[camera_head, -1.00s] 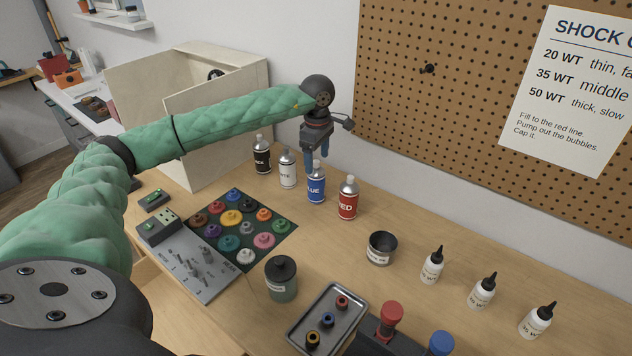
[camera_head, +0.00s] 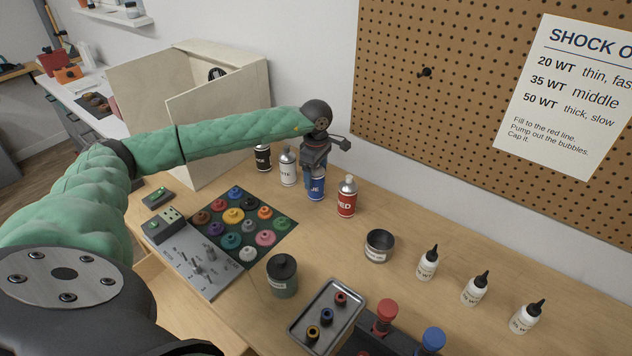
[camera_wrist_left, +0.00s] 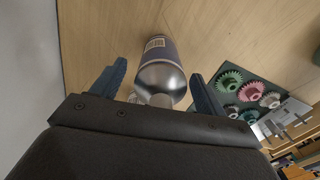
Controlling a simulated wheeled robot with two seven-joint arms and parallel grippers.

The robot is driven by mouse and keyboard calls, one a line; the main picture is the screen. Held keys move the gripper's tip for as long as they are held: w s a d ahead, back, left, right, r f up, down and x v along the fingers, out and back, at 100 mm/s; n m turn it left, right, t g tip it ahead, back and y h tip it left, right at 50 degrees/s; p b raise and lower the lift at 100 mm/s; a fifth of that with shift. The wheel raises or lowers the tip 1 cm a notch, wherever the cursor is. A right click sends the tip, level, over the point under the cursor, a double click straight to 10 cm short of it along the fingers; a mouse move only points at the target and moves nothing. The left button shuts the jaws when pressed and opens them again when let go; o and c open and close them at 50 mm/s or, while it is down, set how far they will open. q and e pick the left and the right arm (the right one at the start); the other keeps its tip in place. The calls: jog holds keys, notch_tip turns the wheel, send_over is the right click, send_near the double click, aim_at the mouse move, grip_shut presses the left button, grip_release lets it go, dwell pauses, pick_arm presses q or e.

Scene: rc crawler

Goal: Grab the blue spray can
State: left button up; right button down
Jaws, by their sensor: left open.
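The blue spray can (camera_head: 317,188) stands upright on the bench in a row of cans, between the white can (camera_head: 288,170) and the red can (camera_head: 347,199). My left gripper (camera_head: 312,180) is open and has come down over the blue can, hiding its top and part of its label. In the left wrist view the can (camera_wrist_left: 160,75) lies between the two open fingers of the gripper (camera_wrist_left: 158,92), with its silver top towards the palm. Gaps show on both sides of it. My right gripper is not in view.
A black can (camera_head: 263,158) stands at the left end of the row. A mat of gears (camera_head: 270,212) lies in front. An open dark tin (camera_head: 380,246), several white bottles (camera_head: 428,263) and a metal tray (camera_head: 324,318) stand to the right. The pegboard wall (camera_head: 400,130) rises behind.

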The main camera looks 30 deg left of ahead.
pick_arm(q)
jog(key=c, duration=1.2)
jog(key=shift+o, duration=0.2)
